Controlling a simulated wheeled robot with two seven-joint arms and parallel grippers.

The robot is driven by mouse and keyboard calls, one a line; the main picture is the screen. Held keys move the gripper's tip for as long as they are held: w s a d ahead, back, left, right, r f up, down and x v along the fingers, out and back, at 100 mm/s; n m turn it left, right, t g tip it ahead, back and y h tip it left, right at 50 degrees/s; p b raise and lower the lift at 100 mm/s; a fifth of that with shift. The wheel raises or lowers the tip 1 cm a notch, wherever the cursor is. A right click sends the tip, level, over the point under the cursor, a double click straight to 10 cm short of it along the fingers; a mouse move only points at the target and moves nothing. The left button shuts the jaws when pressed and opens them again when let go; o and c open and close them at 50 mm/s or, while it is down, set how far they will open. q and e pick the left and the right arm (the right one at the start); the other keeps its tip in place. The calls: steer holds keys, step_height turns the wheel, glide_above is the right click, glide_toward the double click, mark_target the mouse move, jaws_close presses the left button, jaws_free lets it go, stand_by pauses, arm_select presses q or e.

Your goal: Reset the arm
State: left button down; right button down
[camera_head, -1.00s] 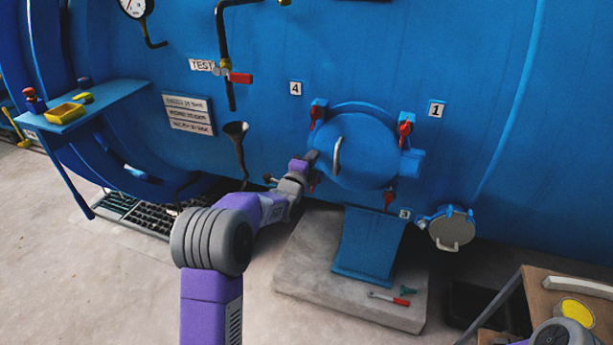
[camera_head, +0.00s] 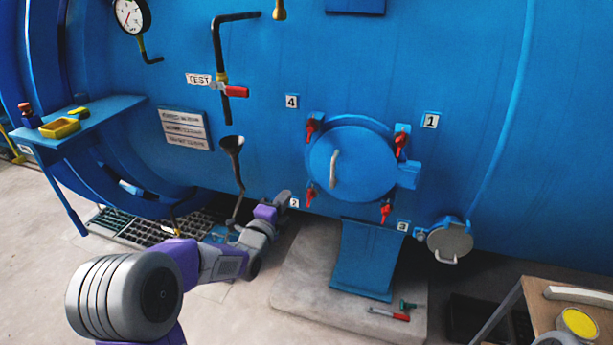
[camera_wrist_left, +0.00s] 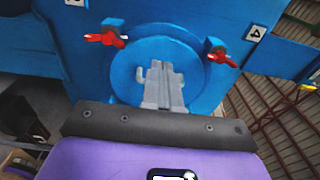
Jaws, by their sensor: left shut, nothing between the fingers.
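My left gripper (camera_head: 284,198) is shut and empty, in front of the blue vessel wall, left of and below the round blue hatch (camera_head: 352,165). It appears apart from the hatch. In the left wrist view the grey fingers (camera_wrist_left: 163,85) are together, with the hatch (camera_wrist_left: 196,72) behind them. The hatch has a pale handle (camera_head: 335,168) and lies against its ring. Red clamp handles (camera_head: 401,143) sit around it beside number labels. My right gripper is not in view.
A blue shelf (camera_head: 105,112) with a yellow tray (camera_head: 60,128) juts out at the left. A funnel (camera_head: 232,142) and the TEST valve (camera_head: 234,91) are on the wall above the left arm. A small grey hatch (camera_head: 450,240) and a wooden table (camera_head: 538,300) are at the right.

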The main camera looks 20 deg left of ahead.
arm_select(q)
steer(key=s+d+f+n+g+p, duration=0.1)
steer(key=s+d+f+n+g, duration=0.15)
steer(key=f, duration=0.55)
steer(key=s+d+f+n+g+h+p, duration=0.1)
steer(key=s+d+f+n+g, duration=0.2)
steer(key=f, duration=0.5)
steer(key=s+d+f+n+g, duration=0.2)
steer(key=d+f+n+g, duration=0.15)
steer(key=f, duration=0.55)
steer(key=s+d+f+n+g+h, duration=0.1)
steer(key=s+d+f+n+g, duration=0.2)
steer(key=s, duration=0.4)
steer(key=s+d+f+n+g+h+p, duration=0.1)
steer(key=s+d+f+n+g, duration=0.2)
steer(key=s, duration=0.5)
steer(key=s+d+f+n+g+p, duration=0.1)
steer(key=s+d+f+n+g, duration=0.1)
steer(key=s+d+f+n, duration=0.2)
steer(key=s+f+n, duration=0.2)
steer(key=s+f, duration=0.1)
steer(key=shift+s+d+g+h, duration=0.15)
steer(key=shift+s+g+h, duration=0.25)
